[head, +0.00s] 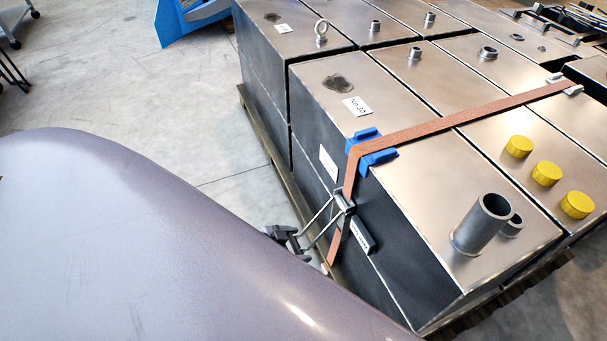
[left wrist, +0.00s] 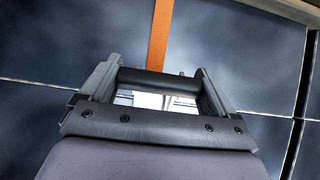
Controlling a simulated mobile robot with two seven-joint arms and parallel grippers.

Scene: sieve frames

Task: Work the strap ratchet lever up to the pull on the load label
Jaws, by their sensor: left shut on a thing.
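An orange strap (head: 430,127) runs over the top of a metal tank (head: 395,90) and down its dark side. It also shows in the left wrist view (left wrist: 160,35). The ratchet (head: 343,203) sits on the strap on that side. My left gripper (head: 340,207) reaches it from the left. In the left wrist view my left gripper (left wrist: 157,80) is shut on a dark crossbar, which looks like the ratchet lever (left wrist: 158,81). A dark block with small pale lettering (head: 362,237) lies beside the ratchet; I cannot read it. My right gripper is out of view.
Blue edge protectors (head: 370,150) sit under the strap at the tank's edge. A white side label (head: 328,163) is nearby. Yellow caps (head: 547,173) and a pipe stub (head: 482,224) stand on top. Open floor (head: 120,85) lies left of the wooden pallet (head: 285,185).

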